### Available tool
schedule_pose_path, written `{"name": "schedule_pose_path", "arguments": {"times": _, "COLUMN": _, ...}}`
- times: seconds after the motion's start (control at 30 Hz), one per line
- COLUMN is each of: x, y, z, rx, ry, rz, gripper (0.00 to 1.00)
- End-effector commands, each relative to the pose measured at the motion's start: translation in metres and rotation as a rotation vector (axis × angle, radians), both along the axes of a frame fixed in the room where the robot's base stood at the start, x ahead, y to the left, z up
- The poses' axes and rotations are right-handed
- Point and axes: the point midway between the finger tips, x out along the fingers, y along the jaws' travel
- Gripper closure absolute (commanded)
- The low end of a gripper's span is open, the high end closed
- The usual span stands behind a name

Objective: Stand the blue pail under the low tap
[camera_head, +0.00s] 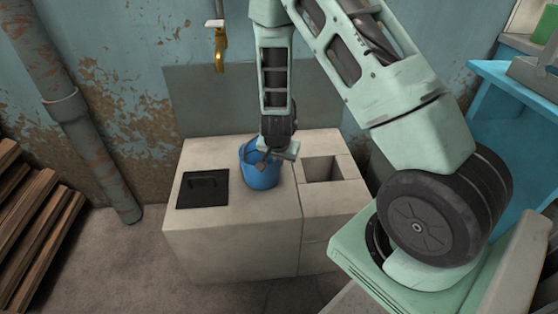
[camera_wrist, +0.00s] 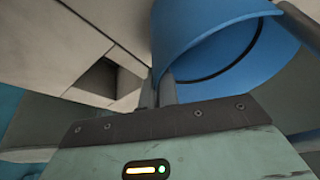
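The blue pail (camera_head: 262,175) is at the middle of the pale block, between the dark plate and the square opening. I cannot tell whether it rests on the block or hangs just above it. My gripper (camera_head: 268,153) reaches down at its rim. In the wrist view, the two grey fingers (camera_wrist: 159,90) stand close together with the edge of the blue pail (camera_wrist: 205,35) between them. A grey bar, seemingly the pail's handle, crosses at upper right. The brass low tap (camera_head: 220,50) is on the wall, behind and left of the pail.
The pale block (camera_head: 230,235) has a dark plate (camera_head: 203,188) at left and a square opening (camera_head: 323,169) at right. A rusty pipe (camera_head: 85,135) and stacked planks (camera_head: 35,215) stand at left. A blue table (camera_head: 510,85) is at right.

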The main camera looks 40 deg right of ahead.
Motion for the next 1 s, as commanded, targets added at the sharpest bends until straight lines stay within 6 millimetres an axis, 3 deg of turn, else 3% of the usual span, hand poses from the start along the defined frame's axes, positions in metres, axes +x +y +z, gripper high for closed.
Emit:
{"name": "schedule_pose_path", "arguments": {"times": 0.17, "x": 0.000, "y": 0.000, "z": -0.004, "rx": 0.000, "ry": 0.000, "rz": 0.000, "gripper": 1.00}}
{"name": "schedule_pose_path", "arguments": {"times": 0.23, "x": 0.000, "y": 0.000, "z": -0.003, "rx": 0.000, "ry": 0.000, "rz": 0.000, "gripper": 0.78}}
{"name": "schedule_pose_path", "arguments": {"times": 0.27, "x": 0.000, "y": 0.000, "z": -0.003, "rx": 0.000, "ry": 0.000, "rz": 0.000, "gripper": 0.76}}
{"name": "schedule_pose_path", "arguments": {"times": 0.57, "x": 0.000, "y": 0.000, "z": 0.000, "rx": 0.000, "ry": 0.000, "rz": 0.001, "gripper": 0.76}}
{"name": "schedule_pose_path", "arguments": {"times": 0.77, "x": -0.006, "y": 0.007, "z": 0.025, "rx": 0.000, "ry": -0.001, "rz": 0.004, "gripper": 0.76}}
{"name": "schedule_pose_path", "arguments": {"times": 1.0, "x": -0.020, "y": 0.021, "z": 0.074, "rx": 0.000, "ry": 0.000, "rz": 0.004, "gripper": 0.76}}
